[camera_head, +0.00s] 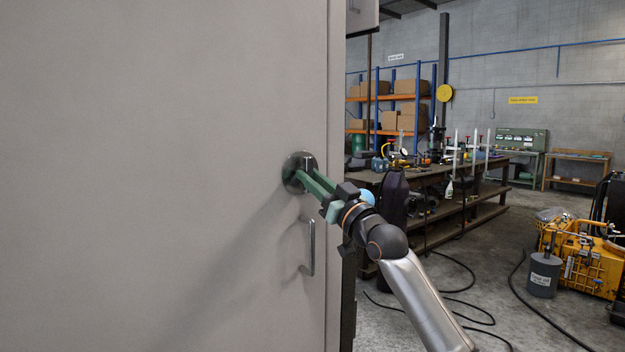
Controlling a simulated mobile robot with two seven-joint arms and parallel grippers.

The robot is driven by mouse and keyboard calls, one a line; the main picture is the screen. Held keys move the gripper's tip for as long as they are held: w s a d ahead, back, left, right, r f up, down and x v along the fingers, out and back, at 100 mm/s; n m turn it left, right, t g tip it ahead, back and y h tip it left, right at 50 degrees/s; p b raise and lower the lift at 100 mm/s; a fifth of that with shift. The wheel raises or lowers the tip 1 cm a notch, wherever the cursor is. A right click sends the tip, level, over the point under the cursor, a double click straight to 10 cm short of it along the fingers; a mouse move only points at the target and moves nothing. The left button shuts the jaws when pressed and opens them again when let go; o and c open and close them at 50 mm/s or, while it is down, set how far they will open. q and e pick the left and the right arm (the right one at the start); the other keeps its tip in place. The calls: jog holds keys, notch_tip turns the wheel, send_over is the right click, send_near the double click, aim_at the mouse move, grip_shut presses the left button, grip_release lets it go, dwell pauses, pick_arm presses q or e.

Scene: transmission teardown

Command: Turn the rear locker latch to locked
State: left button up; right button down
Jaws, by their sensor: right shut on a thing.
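The grey locker door (150,180) fills the left half of the head view. Its round dark latch (291,174) sits near the door's right edge, with a raised grip piece in its middle. My right gripper (307,173) reaches in from the lower right. Its green fingers are shut on the latch's grip piece and cover part of the round plate. The latch's exact angle is hard to tell behind the fingers. My left gripper is not in view.
A vertical handle (312,247) stands out from the door just below the latch. Behind on the right are a long workbench (440,175) with tools, a yellow machine (582,262), a grey canister (544,275) and cables on the floor.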

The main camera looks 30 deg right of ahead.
jog(key=shift+r, duration=0.1)
jog(key=c, duration=0.7)
grip_release()
jog(key=b+v, duration=0.4)
jog(key=v, duration=0.8)
jog(key=shift+s, duration=0.3)
